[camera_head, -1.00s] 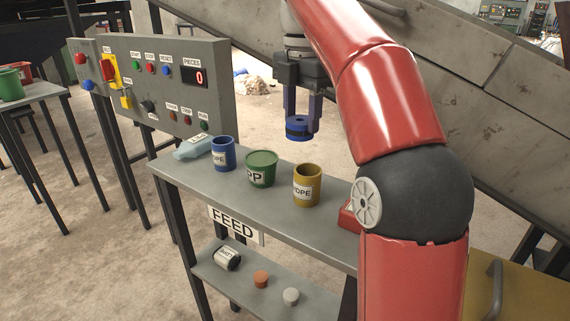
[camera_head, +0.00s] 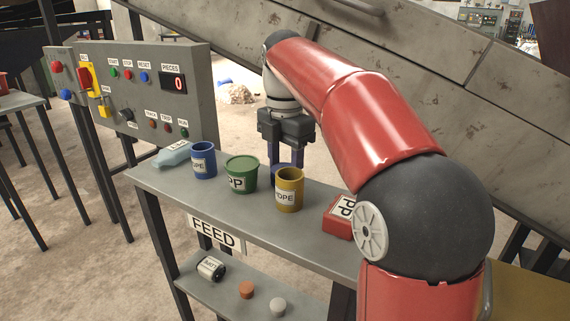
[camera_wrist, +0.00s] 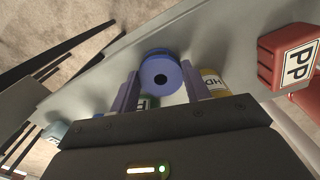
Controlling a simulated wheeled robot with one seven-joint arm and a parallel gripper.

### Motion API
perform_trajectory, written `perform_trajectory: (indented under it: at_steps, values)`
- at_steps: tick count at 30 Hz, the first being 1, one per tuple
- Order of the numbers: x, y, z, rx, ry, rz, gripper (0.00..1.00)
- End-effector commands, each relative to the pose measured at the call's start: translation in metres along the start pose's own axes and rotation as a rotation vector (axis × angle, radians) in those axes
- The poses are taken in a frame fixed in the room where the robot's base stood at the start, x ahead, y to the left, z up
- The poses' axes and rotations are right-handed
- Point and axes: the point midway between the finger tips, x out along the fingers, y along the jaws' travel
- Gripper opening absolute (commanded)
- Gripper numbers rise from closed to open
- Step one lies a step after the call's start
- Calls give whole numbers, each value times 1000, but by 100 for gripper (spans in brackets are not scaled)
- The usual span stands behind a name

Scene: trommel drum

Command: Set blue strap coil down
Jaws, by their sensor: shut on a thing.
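The blue strap coil (camera_head: 278,172) is a short blue ring with a dark band. It is between the fingers of my gripper (camera_head: 285,160), low over the back of the feed table, behind the green PP cup (camera_head: 241,177) and the yellow HDPE cup (camera_head: 289,193). The yellow cup hides part of it. In the wrist view the coil (camera_wrist: 161,76) shows its dark centre hole, and my gripper (camera_wrist: 160,84) is shut on it. I cannot tell whether the coil touches the tabletop.
The feed table (camera_head: 255,213) also bears a blue cup (camera_head: 203,161), a pale blue bottle (camera_head: 173,154) and a red PP box (camera_head: 339,216). A control panel (camera_head: 150,95) stands at the left. A large grey sloped panel (camera_head: 400,60) rises behind. A lower shelf (camera_head: 226,287) holds small items.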

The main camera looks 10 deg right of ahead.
Motion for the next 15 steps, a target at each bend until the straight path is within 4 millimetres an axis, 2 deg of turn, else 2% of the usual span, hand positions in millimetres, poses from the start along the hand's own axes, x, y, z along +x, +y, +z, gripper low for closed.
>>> perform_trajectory:
  at_steps: [7, 8, 12, 15]
  values:
    - [3, 0, 0, 0, 0, 0, 22]
    - [3, 0, 0, 0, 0, 0, 48]
    - [2, 0, 0, 0, 0, 0, 66]
    - [2, 0, 0, 0, 0, 0, 69]
